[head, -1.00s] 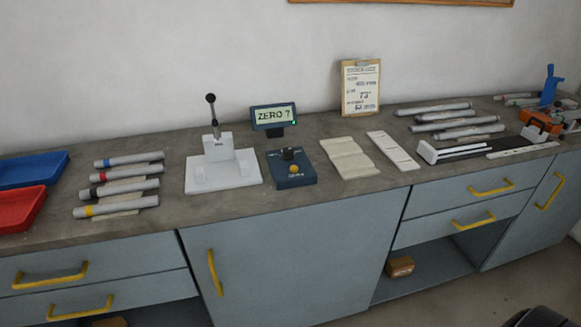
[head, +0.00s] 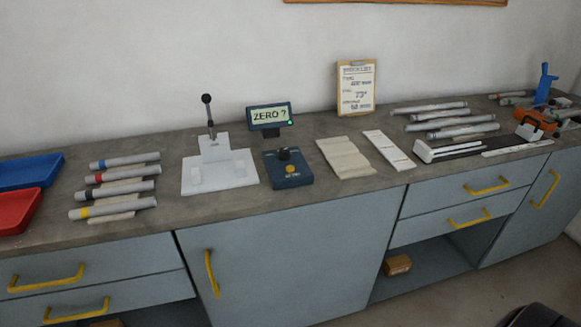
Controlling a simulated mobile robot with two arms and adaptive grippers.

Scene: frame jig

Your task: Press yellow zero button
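The yellow zero button (head: 291,169) is a small round button on the front of a dark blue box (head: 301,180) on the counter. A black knob (head: 284,154) sits behind it on the same box. Behind the box, a small display (head: 269,115) reads "ZERO ?" and has a green light at its right edge. Neither gripper shows in the head view. A dark rounded shape at the bottom right corner is cut off, and I cannot tell what it is.
A white press stand (head: 220,174) with a black-knobbed lever is left of the box. Grey tubes (head: 112,211), a red tray (head: 18,207) and a blue tray (head: 30,172) are further left. The counter's front edge is clear.

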